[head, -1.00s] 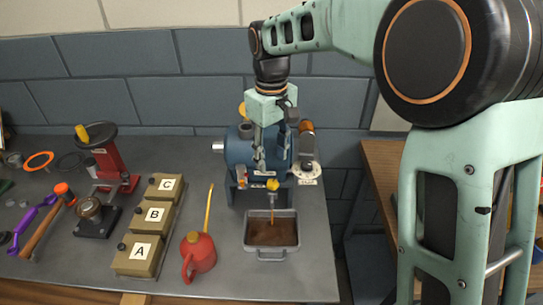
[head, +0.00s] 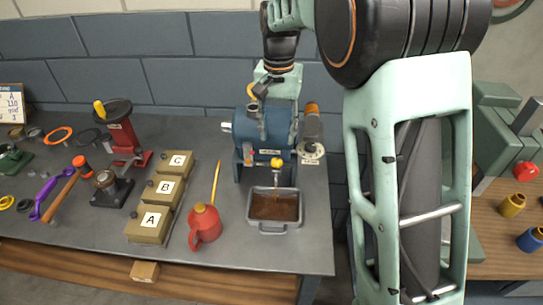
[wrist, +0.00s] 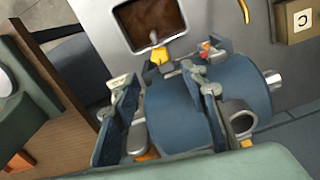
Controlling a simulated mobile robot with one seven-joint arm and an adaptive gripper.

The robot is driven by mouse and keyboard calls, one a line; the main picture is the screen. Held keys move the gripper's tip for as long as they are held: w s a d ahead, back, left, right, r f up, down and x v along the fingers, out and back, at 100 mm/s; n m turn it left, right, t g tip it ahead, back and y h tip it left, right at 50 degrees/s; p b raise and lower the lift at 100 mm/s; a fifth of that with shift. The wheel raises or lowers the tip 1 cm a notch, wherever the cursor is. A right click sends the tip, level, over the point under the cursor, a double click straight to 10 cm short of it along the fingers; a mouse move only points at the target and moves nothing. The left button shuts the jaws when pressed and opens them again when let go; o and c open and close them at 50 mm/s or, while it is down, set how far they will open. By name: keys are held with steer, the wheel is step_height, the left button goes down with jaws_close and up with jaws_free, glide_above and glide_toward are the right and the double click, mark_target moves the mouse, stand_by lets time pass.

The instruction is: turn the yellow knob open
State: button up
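The yellow knob (head: 277,162) sits on a small tap low on the front of the blue casing (head: 262,128), above a grey tray (head: 296,207) of brown liquid. The knob also shows in the wrist view (wrist: 158,57). My gripper (wrist: 160,75) is open and empty in the wrist view, its two fingers spread wide, with the knob beyond the gap and apart from them. In the head view the gripper's mint body is at the casing's top rear and its fingertips are hidden. The knob's exact angle is too small to tell.
An orange-topped cylinder (head: 312,125) stands right of the casing. A red oil can (head: 205,224) with a long yellow spout and boxes A (head: 150,225), B and C are left of the tray. A red stand (head: 121,135) is farther left.

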mark_target(277, 161)
step_height(277, 161, down, 9)
steer(key=shift+r+p, duration=0.1)
steer(key=shift+p, duration=0.25)
jaws_close()
steer(key=shift+n+b, duration=0.5)
steer(key=shift+n, duration=1.1)
steer(key=shift+r, duration=0.1)
jaws_free()
